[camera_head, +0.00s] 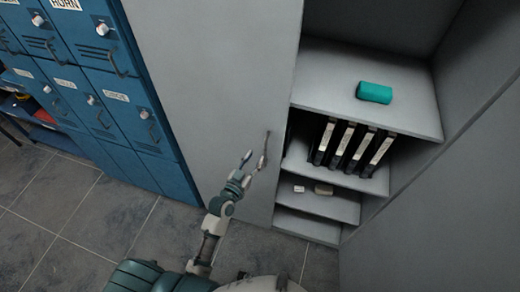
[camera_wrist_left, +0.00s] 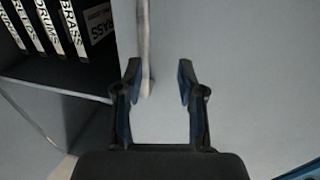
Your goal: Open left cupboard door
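The left cupboard door (camera_head: 215,85) is a tall plain grey panel and stands shut. Its thin upright handle (camera_head: 265,148) is near the door's right edge. My left gripper (camera_head: 253,161) is open at the handle. In the left wrist view the open fingers (camera_wrist_left: 160,75) face the door panel (camera_wrist_left: 230,60), and the pale handle bar (camera_wrist_left: 145,40) runs down between them, close to the left finger. I cannot tell whether that finger touches it. My right gripper is not in view.
A grey panel (camera_head: 435,210) stands at right. Blue lockers (camera_head: 110,95) stand left; the tiled floor (camera_head: 110,220) before them is clear.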

